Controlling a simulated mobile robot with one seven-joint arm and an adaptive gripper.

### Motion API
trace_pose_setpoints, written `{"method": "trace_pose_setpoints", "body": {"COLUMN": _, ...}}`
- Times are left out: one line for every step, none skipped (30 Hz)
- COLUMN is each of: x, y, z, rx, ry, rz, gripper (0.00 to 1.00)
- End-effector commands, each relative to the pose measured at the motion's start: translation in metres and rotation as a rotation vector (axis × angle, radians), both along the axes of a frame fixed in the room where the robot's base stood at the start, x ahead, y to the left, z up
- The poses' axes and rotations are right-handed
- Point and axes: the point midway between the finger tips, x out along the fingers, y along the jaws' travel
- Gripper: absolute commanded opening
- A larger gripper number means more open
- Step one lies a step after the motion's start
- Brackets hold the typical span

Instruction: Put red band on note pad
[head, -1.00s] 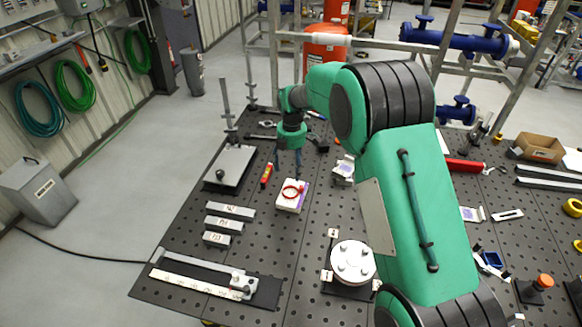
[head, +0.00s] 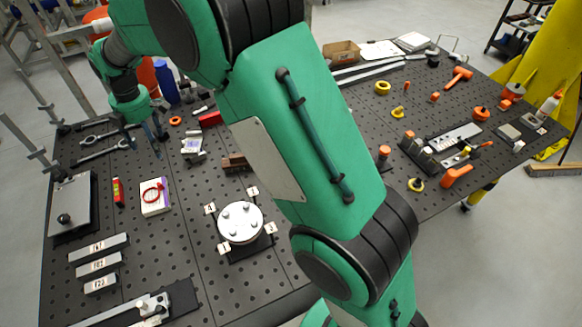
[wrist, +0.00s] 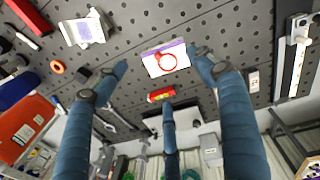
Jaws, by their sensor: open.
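The note pad (head: 161,208) is white with a purple edge and lies flat on the dark perforated table, left of centre in the head view. The red band (head: 145,195) is a thin loop lying on its top face. In the wrist view the note pad (wrist: 149,63) and the red band (wrist: 166,71) show near the top centre, with the band inside the pad's outline. My gripper (head: 156,144) is open and empty above the table, beyond the pad in the head view. Its blue fingers are spread wide in the wrist view, apart from the pad and band.
A red-and-yellow piece (head: 118,192) lies left of the pad. A grey plate with a knob (head: 72,205) is farther left. Labelled metal bars (head: 99,248) lie in front. A round flange fixture (head: 240,222) stands to the right. Wrenches (head: 103,152) lie behind.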

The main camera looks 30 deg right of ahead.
Motion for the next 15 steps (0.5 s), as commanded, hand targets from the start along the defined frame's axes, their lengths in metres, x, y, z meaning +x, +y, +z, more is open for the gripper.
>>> {"method": "trace_pose_setpoints", "body": {"x": -0.007, "y": -0.013, "z": 0.017, "rx": 0.008, "ry": -0.01, "rz": -0.047, "gripper": 0.7}}
{"method": "trace_pose_setpoints", "body": {"x": -0.012, "y": -0.02, "z": 0.025, "rx": 0.012, "ry": -0.016, "rz": -0.076, "gripper": 0.7}}
{"method": "trace_pose_setpoints", "body": {"x": -0.017, "y": -0.029, "z": 0.035, "rx": 0.019, "ry": -0.021, "rz": -0.116, "gripper": 0.7}}
{"method": "trace_pose_setpoints", "body": {"x": -0.022, "y": -0.036, "z": 0.042, "rx": 0.023, "ry": -0.026, "rz": -0.146, "gripper": 0.7}}
{"method": "trace_pose_setpoints", "body": {"x": -0.027, "y": -0.043, "z": 0.05, "rx": 0.028, "ry": -0.031, "rz": -0.175, "gripper": 0.7}}
{"method": "trace_pose_setpoints", "body": {"x": -0.034, "y": -0.052, "z": 0.059, "rx": 0.034, "ry": -0.036, "rz": -0.214, "gripper": 0.7}}
{"method": "trace_pose_setpoints", "body": {"x": -0.038, "y": -0.059, "z": 0.067, "rx": 0.039, "ry": -0.042, "rz": -0.243, "gripper": 0.7}}
{"method": "trace_pose_setpoints", "body": {"x": -0.044, "y": -0.066, "z": 0.073, "rx": 0.044, "ry": -0.046, "rz": -0.272, "gripper": 0.7}}
{"method": "trace_pose_setpoints", "body": {"x": -0.051, "y": -0.074, "z": 0.082, "rx": 0.052, "ry": -0.052, "rz": -0.309, "gripper": 0.7}}
{"method": "trace_pose_setpoints", "body": {"x": -0.057, "y": -0.081, "z": 0.089, "rx": 0.057, "ry": -0.057, "rz": -0.339, "gripper": 0.7}}
{"method": "trace_pose_setpoints", "body": {"x": -0.062, "y": -0.087, "z": 0.095, "rx": 0.062, "ry": -0.062, "rz": -0.368, "gripper": 0.7}}
{"method": "trace_pose_setpoints", "body": {"x": -0.07, "y": -0.096, "z": 0.103, "rx": 0.07, "ry": -0.067, "rz": -0.408, "gripper": 0.7}}
{"method": "trace_pose_setpoints", "body": {"x": -0.076, "y": -0.102, "z": 0.109, "rx": 0.076, "ry": -0.072, "rz": -0.436, "gripper": 0.7}}
{"method": "trace_pose_setpoints", "body": {"x": -0.082, "y": -0.109, "z": 0.115, "rx": 0.081, "ry": -0.077, "rz": -0.465, "gripper": 0.7}}
{"method": "trace_pose_setpoints", "body": {"x": -0.09, "y": -0.117, "z": 0.122, "rx": 0.089, "ry": -0.082, "rz": -0.504, "gripper": 0.7}}
